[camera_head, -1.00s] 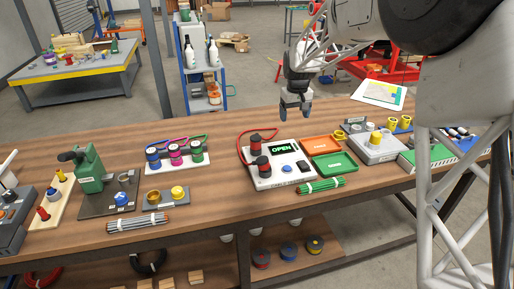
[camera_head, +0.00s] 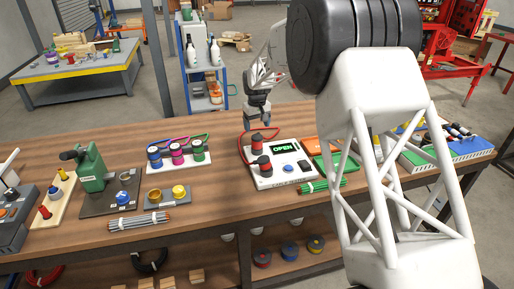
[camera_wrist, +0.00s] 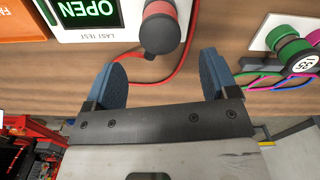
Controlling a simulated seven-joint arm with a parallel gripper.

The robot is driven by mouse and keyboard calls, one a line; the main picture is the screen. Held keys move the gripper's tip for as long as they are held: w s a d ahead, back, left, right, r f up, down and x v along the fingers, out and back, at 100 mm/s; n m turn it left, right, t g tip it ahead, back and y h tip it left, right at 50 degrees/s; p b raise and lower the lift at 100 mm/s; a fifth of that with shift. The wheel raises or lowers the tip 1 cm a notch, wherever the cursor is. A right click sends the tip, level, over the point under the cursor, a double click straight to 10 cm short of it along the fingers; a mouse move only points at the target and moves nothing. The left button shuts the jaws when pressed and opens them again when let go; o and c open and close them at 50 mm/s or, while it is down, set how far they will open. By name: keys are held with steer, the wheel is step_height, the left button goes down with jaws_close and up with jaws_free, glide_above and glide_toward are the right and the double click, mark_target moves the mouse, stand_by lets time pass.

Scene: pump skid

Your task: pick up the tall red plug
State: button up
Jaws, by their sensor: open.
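My gripper (camera_head: 257,118) is open and empty, above the table just behind the white tester box (camera_head: 280,181) with the green OPEN display. Two red-and-black plugs stand on the box's left side: a rear plug (camera_head: 257,141) and a front plug (camera_head: 263,164). In the wrist view, one dark-ended red plug (camera_wrist: 160,30) lies beyond the blue fingertips (camera_wrist: 163,65), roughly in line with the gap and not between them. A red cable runs by it. I cannot tell for certain which plug is the tall one; the other plug is not clearly visible there.
A white rack with a blue-capped plug (camera_head: 154,153), a magenta one and a green one stands to the left. A green stand (camera_head: 92,169) and a board with red parts (camera_head: 53,200) are farther left. My arm hides much of the right side, including part of the trays.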

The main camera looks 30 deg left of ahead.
mark_target(257, 136)
steer(key=shift+f, duration=1.3)
steer(key=shift+s+d+f, duration=0.1)
steer(key=shift+s+f, duration=0.05)
steer(key=shift+f, duration=2.45)
steer(key=c, duration=1.1)
